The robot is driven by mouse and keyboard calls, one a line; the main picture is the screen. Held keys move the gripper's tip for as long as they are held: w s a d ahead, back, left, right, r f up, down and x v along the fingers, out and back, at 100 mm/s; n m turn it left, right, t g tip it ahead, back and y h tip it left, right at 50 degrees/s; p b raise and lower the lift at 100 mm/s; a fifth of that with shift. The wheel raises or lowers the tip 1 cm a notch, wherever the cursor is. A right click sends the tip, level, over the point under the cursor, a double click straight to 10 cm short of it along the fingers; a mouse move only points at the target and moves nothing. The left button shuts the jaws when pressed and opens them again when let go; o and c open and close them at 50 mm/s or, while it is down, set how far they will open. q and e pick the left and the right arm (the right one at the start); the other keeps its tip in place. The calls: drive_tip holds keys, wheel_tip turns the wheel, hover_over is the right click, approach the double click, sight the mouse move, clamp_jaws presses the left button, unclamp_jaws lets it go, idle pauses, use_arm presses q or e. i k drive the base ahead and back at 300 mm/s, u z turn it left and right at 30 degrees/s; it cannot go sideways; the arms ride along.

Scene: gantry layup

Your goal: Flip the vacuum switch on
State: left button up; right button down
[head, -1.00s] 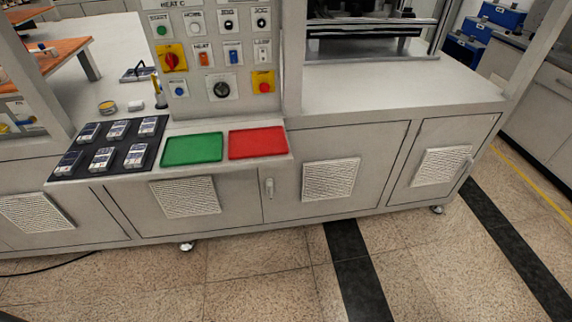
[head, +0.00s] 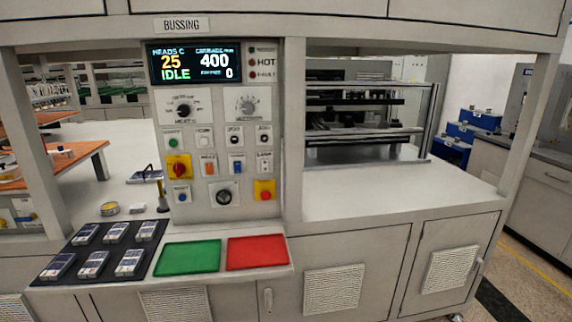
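The control panel (head: 221,203) stands upright at the middle left of the head view. A row of small switches crosses its lower half: an orange rocker (head: 208,164), a blue rocker (head: 237,164) and a white switch (head: 265,162) labelled LAMP. The blue rocker's label is too small to read surely, so I cannot confirm which one is the vacuum switch. The positions of the rockers are also too small to tell. Neither of my grippers is in view.
A display (head: 202,63) reads 25, IDLE and 400. A red-on-yellow rotary switch (head: 178,167) and a red-on-yellow button (head: 265,190) flank the rockers. Below lie a green tray (head: 188,257), a red tray (head: 257,253) and a black mat (head: 75,259) with several small boxes.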

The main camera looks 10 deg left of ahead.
sight(237, 163)
drive_tip(key=z, duration=0.05)
drive_tip(key=k, duration=0.6)
drive_tip(key=u, duration=0.6)
drive_tip(key=i, duration=1.4)
drive_tip(key=z, duration=0.4)
